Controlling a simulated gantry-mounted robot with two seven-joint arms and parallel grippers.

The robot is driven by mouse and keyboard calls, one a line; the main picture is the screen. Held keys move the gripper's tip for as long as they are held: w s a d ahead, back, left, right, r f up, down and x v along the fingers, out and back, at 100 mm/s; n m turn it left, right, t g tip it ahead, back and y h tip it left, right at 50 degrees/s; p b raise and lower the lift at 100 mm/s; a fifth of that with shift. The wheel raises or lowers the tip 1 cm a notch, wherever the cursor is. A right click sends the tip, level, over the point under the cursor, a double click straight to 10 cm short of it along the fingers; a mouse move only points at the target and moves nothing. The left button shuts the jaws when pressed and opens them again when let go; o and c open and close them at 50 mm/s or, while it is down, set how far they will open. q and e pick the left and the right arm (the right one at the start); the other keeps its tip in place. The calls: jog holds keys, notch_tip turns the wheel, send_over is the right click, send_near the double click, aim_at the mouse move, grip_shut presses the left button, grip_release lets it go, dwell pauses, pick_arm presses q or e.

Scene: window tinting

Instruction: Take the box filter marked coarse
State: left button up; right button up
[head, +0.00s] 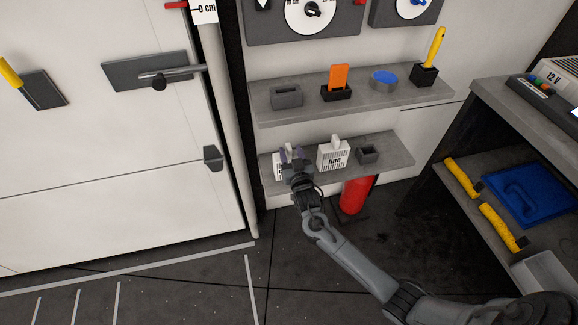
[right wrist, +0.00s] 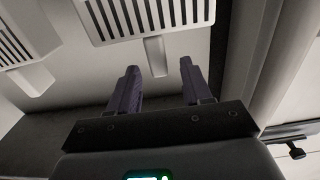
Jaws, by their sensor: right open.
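A white box filter (head: 277,167) with a slotted front stands at the left end of the lower shelf, and its marking is mostly hidden by my right gripper. In the right wrist view this filter (right wrist: 145,18) shows its dark slots and a pale handle (right wrist: 155,55). A second white box filter, marked "fine" (head: 333,157), stands to its right; a slotted white filter also shows at left in the right wrist view (right wrist: 20,50). My right gripper (head: 291,153) is open at the left filter. Its fingertips (right wrist: 158,67) lie either side of the handle, apart from it. My left gripper is out of view.
The upper shelf (head: 300,118) above holds several items. A white door with a handle (head: 180,76) stands left, and a red cylinder (head: 355,195) is below the lower shelf.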

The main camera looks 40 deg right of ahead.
aim_at(288, 143)
jog(key=shift+w+f, duration=0.1)
jog(key=shift+w, duration=0.1)
jog(key=b+x, duration=0.3)
jog(key=x, duration=0.1)
jog(key=shift+d, duration=0.1)
jog(key=shift+w+d, duration=0.15)
jog(key=shift+w, duration=0.2)
jog(key=shift+s, duration=0.1)
jog(key=shift+c, duration=0.8)
grip_shut()
